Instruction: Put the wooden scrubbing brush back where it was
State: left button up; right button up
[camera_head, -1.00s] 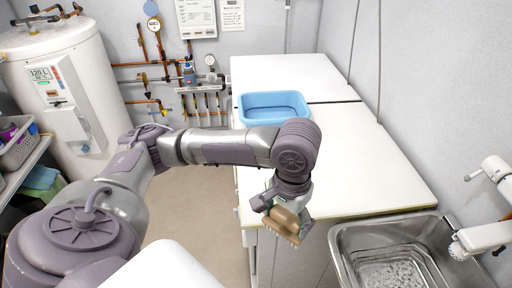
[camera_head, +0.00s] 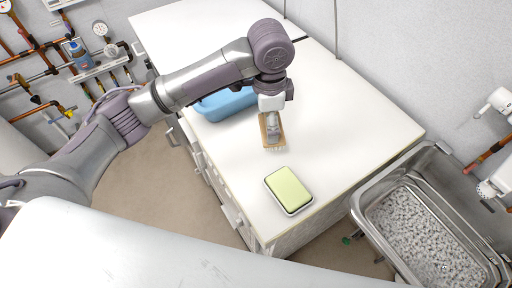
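The wooden scrubbing brush (camera_head: 264,133) is a tan block with pale bristles showing at its lower edge. It is over the front half of the white worktop, in front of the blue basin. My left gripper (camera_head: 272,128) reaches down from above, with its fingers around the brush, and looks shut on it. The gripper hides part of the brush, and I cannot tell whether the brush touches the worktop. My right gripper is not in view.
A green sponge in a pale dish (camera_head: 289,190) lies near the worktop's front edge. The blue basin (camera_head: 222,104) is partly behind my arm. A metal sink (camera_head: 365,215) with pebble-like contents is at right. The worktop (camera_head: 350,125) is clear right of the brush.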

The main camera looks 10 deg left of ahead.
pick_arm(q)
jog(key=w+d+m, duration=0.3)
jog(key=d+m, duration=0.5)
jog(key=a+f+p, duration=0.1)
jog(key=a+f, duration=0.1)
jog(key=a, duration=0.2)
jog(key=a+f+p, duration=0.1)
jog(key=a+f, duration=0.1)
jog(key=a, duration=0.1)
jog(key=s+a+f+p, duration=0.1)
jog(key=a+f+p, duration=0.1)
jog(key=a, duration=0.2)
jog(key=shift+a+f, duration=0.3)
jog(key=shift+f, duration=0.3)
notch_tip(320, 180, down, 3)
jog(key=shift+f+p, duration=0.15)
jog(key=shift+p, duration=0.65)
jog(key=shift+f, duration=0.2)
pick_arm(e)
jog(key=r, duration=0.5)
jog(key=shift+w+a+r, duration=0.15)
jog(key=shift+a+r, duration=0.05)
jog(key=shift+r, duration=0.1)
